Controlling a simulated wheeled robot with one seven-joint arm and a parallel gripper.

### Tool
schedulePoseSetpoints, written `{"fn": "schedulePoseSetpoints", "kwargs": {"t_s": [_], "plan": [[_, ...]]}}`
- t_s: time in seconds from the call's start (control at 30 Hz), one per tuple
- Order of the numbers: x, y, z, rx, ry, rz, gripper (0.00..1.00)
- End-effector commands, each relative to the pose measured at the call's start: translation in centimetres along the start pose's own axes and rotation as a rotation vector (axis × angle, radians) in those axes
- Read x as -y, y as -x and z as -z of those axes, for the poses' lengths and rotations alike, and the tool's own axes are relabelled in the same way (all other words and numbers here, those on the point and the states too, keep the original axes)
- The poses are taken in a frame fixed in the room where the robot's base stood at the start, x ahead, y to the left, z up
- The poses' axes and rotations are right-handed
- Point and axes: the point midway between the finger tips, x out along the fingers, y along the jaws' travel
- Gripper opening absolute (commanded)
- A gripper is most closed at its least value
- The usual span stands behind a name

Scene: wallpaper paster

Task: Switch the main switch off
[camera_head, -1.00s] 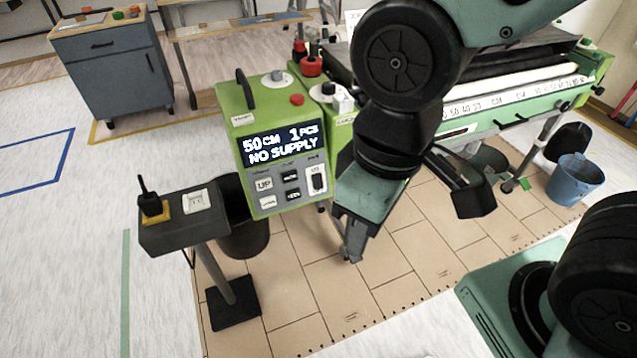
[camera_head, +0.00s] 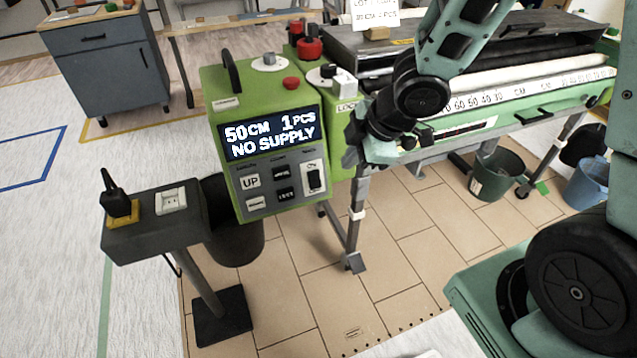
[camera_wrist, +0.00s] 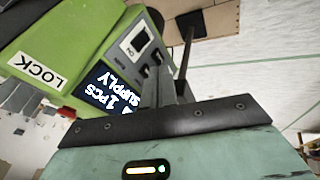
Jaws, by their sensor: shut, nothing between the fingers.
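The green control box (camera_head: 212,100) shows a lit display (camera_head: 268,136) reading "50CM 1PCS NO SUPPLY". The main switch (camera_head: 313,178), a black rocker marked ON, is at the lower right of its front panel. It also shows rotated in the wrist view, as a pale plate with a dark rocker (camera_wrist: 137,40). My gripper (camera_head: 352,136) is just right of the box, higher than the switch and apart from it. In the wrist view my fingers (camera_wrist: 163,78) are shut and empty, below the switch in the picture. The exact fingertip depth is hard to tell.
A red button (camera_head: 291,83) and black handle (camera_head: 231,70) top the box. A stand (camera_head: 150,240) with a black plug (camera_head: 117,204) and white socket (camera_head: 171,200) is at left. A dark bin (camera_head: 240,240) sits below. The paster table (camera_head: 480,130) extends right.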

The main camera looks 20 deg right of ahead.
Motion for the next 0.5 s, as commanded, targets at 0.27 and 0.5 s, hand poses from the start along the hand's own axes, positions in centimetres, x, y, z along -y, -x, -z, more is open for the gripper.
{"fn": "schedulePoseSetpoints", "kwargs": {"t_s": [0.27,0.5], "plan": [[0.42,-2.09,-1.51,-0.075,0.092,0.020,0.00],[0.41,-2.02,-1.46,-0.076,0.095,0.021,0.00]]}}
